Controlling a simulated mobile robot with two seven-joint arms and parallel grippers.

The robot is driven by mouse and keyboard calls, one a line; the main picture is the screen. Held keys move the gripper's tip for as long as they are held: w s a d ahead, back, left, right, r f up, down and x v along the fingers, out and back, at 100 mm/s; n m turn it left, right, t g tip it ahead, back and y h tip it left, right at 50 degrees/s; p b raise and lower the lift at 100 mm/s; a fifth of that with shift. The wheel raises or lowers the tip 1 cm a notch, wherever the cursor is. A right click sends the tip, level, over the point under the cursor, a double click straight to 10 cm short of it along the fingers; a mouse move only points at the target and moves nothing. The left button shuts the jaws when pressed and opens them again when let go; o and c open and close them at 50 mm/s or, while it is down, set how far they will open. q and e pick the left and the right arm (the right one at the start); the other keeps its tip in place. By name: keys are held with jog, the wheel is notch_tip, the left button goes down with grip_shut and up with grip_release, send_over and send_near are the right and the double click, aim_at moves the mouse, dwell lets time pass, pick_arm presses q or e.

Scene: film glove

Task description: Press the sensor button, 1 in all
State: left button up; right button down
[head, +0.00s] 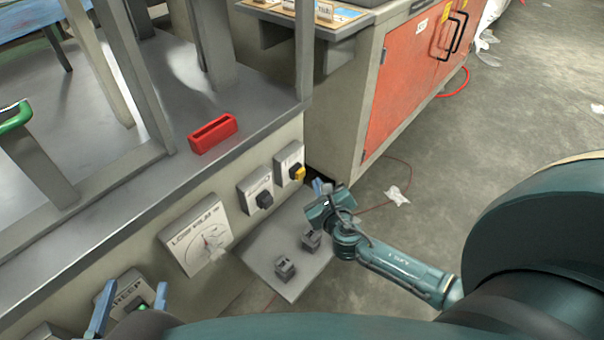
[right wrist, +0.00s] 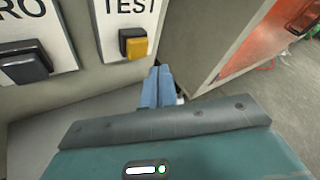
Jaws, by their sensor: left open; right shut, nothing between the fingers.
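A yellow button (head: 297,173) sits on a plate labelled TEST at the right end of the bench's front panel. The yellow button also shows in the right wrist view (right wrist: 133,44). To its left is a black button (head: 264,200) on another plate, its label partly cut off in the right wrist view. I can read no label saying sensor. My right gripper (head: 319,187) is shut and empty, its blue fingertips (right wrist: 157,84) just below and right of the yellow button, seemingly apart from it. My left gripper (head: 131,302) is open and empty at the lower left, by the CREEP plate.
A dial plate (head: 196,238) is further left on the panel. A low grey shelf (head: 262,262) juts out below, with two small grey blocks (head: 286,268) on it. A red holder (head: 213,134) sits on the bench top. An orange-doored cabinet (head: 408,85) stands right; floor beyond is mostly free.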

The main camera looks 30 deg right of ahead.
jog(key=shift+s+d, duration=0.3)
jog(key=shift+s, duration=0.45)
jog(key=shift+s+d, duration=0.3)
jog(key=shift+s, duration=0.45)
